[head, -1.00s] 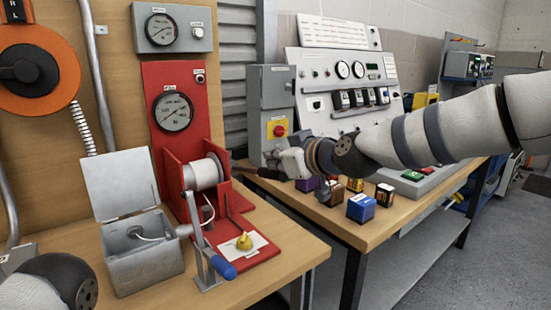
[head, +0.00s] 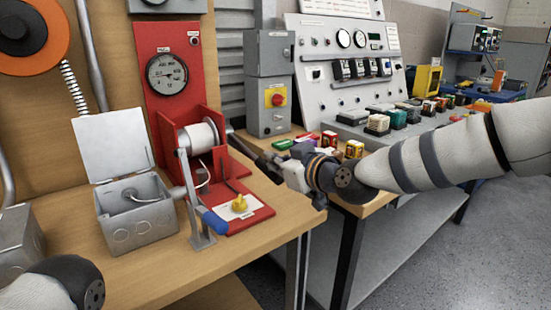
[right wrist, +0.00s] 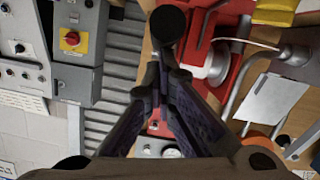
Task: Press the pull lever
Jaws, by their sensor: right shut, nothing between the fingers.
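A grey lever with a blue grip (head: 214,222) stands at the front of a red winch stand (head: 247,210) in the head view, its grip angled down to the right. I take it for the pull lever. My right gripper (head: 258,154) is shut and empty, just right of the white reel (head: 201,136), apart from the blue grip. In the right wrist view the closed fingers (right wrist: 160,72) meet below a dark round-ended piece (right wrist: 168,22); I cannot tell what it is or whether they touch it. My left gripper is out of view.
A grey open-lidded box (head: 136,222) stands left of the winch. A yellow knob (head: 240,204) sits on the red base. A grey switch box (head: 268,95) and a second bench with small coloured blocks lie behind my right arm.

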